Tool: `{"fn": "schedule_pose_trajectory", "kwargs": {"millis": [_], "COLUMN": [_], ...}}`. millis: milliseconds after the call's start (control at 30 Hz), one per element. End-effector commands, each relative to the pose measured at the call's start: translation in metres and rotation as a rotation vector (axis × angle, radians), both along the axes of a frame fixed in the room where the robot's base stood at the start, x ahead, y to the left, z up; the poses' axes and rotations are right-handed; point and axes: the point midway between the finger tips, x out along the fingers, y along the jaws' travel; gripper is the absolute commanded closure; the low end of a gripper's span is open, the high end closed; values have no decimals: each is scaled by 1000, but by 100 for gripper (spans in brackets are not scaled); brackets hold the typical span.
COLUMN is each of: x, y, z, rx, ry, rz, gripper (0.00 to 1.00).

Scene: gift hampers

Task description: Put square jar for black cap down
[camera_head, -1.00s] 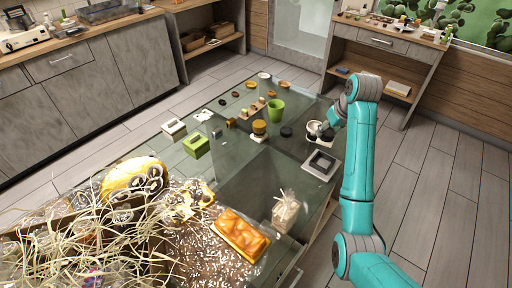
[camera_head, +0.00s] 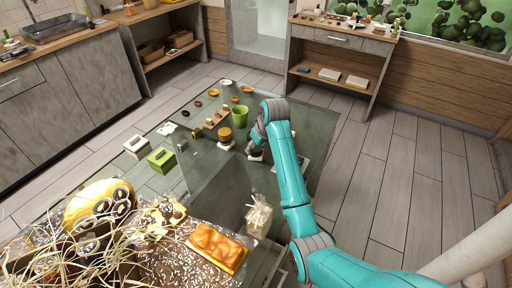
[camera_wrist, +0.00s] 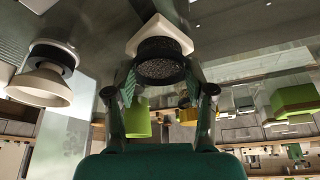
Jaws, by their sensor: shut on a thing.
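My gripper (camera_wrist: 160,82) is shut on the square jar (camera_wrist: 160,36), a white, square-cornered body with a black round cap (camera_wrist: 160,62) between the fingers. In the head view my gripper (camera_head: 256,150) is low over the glass table, right of the yellow-topped jar on a white base (camera_head: 225,136). A small white part of the held jar (camera_head: 256,157) shows below the fingers. I cannot tell whether it touches the table. The arm hides some of the tabletop behind it.
A green cup (camera_head: 239,115) stands just beyond the gripper. A grey square tray (camera_head: 303,162) lies right of it, partly behind my arm. A green box (camera_head: 161,160), a white box (camera_head: 137,146) and a clear bag (camera_head: 259,217) are also on the table. Bare glass (camera_head: 215,180) lies nearer.

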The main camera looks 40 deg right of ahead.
Motion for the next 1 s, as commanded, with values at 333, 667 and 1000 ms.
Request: {"fn": "schedule_pose_trajectory", "kwargs": {"millis": [333,667,1000], "x": [0,0,5], "y": [0,0,1], "z": [-4,-6,6], "rx": [0,0,-1], "ry": [-1,0,-3], "rz": [0,0,1], "gripper": [89,21,21]}}
